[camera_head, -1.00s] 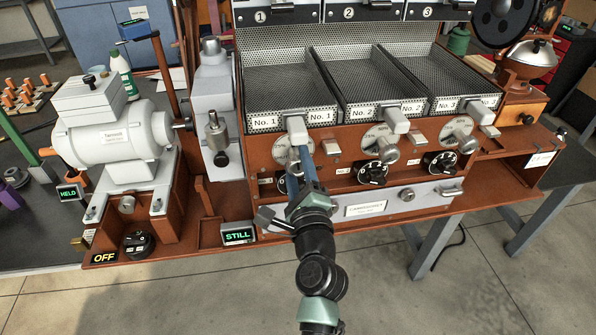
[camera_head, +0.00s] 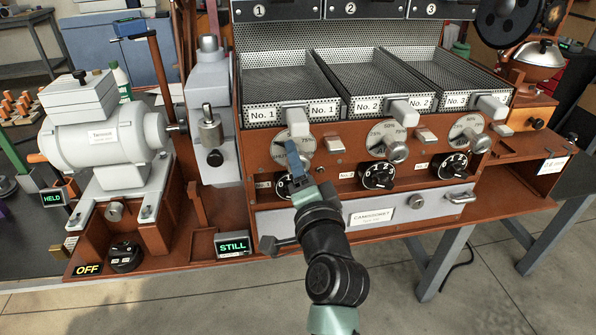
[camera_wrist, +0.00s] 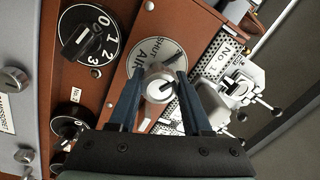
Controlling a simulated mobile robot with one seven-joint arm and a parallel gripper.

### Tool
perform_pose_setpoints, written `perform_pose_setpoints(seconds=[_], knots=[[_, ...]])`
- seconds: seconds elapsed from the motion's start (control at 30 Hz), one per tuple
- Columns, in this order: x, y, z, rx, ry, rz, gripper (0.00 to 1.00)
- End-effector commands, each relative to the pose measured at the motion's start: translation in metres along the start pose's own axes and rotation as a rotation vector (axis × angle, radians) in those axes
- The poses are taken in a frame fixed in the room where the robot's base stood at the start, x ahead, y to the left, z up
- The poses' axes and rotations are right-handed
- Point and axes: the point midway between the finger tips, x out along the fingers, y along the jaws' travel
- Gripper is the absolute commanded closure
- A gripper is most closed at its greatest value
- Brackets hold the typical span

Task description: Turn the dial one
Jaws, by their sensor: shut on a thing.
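My gripper (camera_head: 295,160) reaches the front of the first roaster section, below the No. 1 tray. In the wrist view its two blue fingers (camera_wrist: 160,78) are shut on a silver knob (camera_wrist: 158,88), one finger on each side. This knob sits on a pale round plate (camera_wrist: 150,58) lettered SHUT and AIR, whose upper part (camera_head: 300,134) shows in the head view. A black numbered dial (camera_wrist: 90,38) with a dark grip lies beside it, clear of the fingers. In the head view that black dial (camera_head: 283,187) is partly hidden by my gripper.
Matching dials for sections two (camera_head: 378,175) and three (camera_head: 456,164) stand to the right. The No. 1 tray handle (camera_head: 297,122) juts out just above my gripper. A lit STILL sign (camera_head: 233,245) and an OFF sign (camera_head: 88,269) are lower left. Open floor lies in front.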

Motion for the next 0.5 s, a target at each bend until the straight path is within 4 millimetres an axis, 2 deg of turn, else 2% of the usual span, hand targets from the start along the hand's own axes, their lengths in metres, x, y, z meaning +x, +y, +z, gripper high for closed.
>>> perform_pose_setpoints(seconds=[0.03,0.5], knots=[[-0.0003,0.0056,0.0024,-0.044,-0.006,0.004,1.0],[-0.0004,0.0053,0.0017,-0.49,-0.035,0.009,1.0]])
